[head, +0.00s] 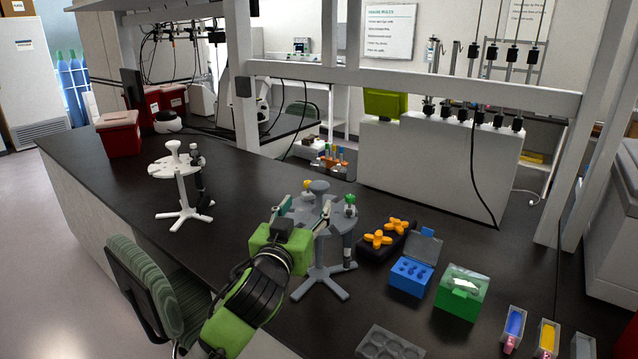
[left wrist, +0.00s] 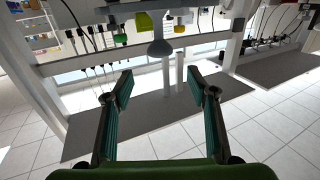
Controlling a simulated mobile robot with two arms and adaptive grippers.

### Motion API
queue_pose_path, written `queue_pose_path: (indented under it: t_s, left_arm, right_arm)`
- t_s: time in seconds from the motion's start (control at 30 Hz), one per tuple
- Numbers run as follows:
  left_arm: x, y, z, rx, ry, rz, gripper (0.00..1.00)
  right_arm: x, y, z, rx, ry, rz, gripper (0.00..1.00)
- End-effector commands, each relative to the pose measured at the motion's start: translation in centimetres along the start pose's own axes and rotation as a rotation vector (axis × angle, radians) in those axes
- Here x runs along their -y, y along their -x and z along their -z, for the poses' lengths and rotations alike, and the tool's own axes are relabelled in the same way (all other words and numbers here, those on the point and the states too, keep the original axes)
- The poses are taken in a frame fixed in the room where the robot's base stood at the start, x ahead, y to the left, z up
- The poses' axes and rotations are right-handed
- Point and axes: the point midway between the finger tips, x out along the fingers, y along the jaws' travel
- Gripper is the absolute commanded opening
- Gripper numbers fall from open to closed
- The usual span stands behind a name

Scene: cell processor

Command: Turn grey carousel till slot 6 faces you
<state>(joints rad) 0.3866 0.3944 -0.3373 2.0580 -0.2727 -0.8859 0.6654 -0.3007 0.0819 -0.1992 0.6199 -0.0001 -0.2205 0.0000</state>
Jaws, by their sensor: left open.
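The grey carousel (head: 321,250) stands on the dark bench on a splayed foot, with a round knob (head: 319,187) on top. A green-capped pipette-like tool (head: 349,205) hangs at its right, and an orange-topped piece (head: 307,186) shows at the back left. My left gripper (head: 304,208) is open at the carousel's near left side and hides part of its plate. I cannot tell whether its fingers touch the carousel. In the left wrist view the open fingers (left wrist: 160,76) have nothing between them, and a grey flared shape (left wrist: 160,47) lies beyond. Slot numbers are not readable.
A white carousel (head: 178,170) stands to the left. Right of the grey one are a black holder with orange pieces (head: 372,249), a blue rack (head: 411,277) and a green box (head: 460,293). A chair (head: 150,285) stands at the bench front. Bench between the carousels is clear.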

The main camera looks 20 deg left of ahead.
Motion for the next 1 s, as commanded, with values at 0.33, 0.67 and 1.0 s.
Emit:
queue_pose_path:
  t_s: [0.33,0.67,1.0]
  left_arm:
    - [0.1,-5.8,0.2,0.002,-0.001,0.002,0.53]
    - [0.0,-10.3,0.1,0.003,0.0,0.002,0.53]
    - [0.1,-11.8,-0.1,0.002,0.0,0.001,0.53]
  right_arm:
    - [0.4,1.9,0.2,-0.001,0.0,0.005,0.4]
    - [0.3,3.1,0.4,-0.001,0.0,0.005,0.4]
    - [0.3,3.3,0.4,-0.002,0.0,0.004,0.4]
